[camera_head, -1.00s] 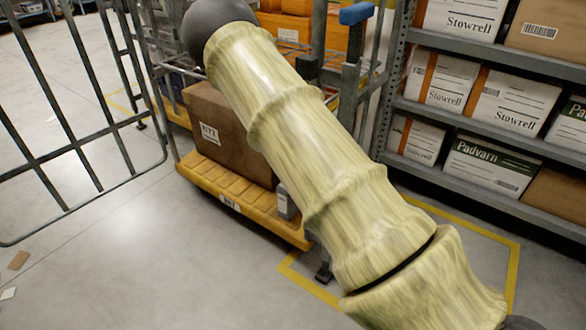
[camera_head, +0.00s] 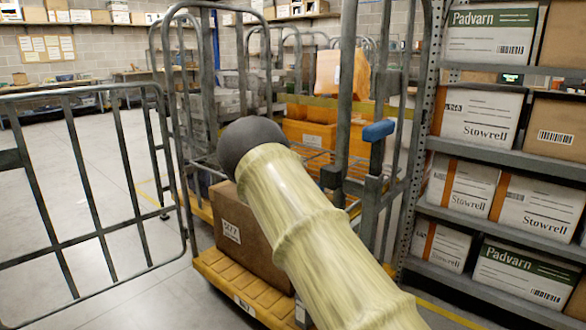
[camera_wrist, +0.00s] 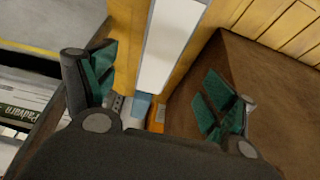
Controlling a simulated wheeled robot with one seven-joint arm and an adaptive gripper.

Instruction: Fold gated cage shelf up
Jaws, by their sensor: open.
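The cage trolley has grey tube uprights and a yellow base (camera_head: 222,284). Its barred gate (camera_head: 75,190) stands swung open to the left. A wire shelf (camera_head: 362,176) appears to lie roughly flat at mid-height, partly hidden by my arm and an upright. A blue-capped piece (camera_head: 378,131) sits on the cage's right side. In the wrist view, my gripper (camera_wrist: 158,100) is open, its green-padded fingers wide apart. A pale bar (camera_wrist: 172,45) and a small blue piece (camera_wrist: 142,105) show between the fingers, with no clear contact. My arm hides the gripper in the head view.
A brown carton (camera_head: 245,236) stands on the trolley base; it also fills the right of the wrist view (camera_wrist: 255,85). Racking with Stowrell and Padvarn boxes (camera_head: 481,118) stands close on the right. Orange goods (camera_head: 308,134) are behind.

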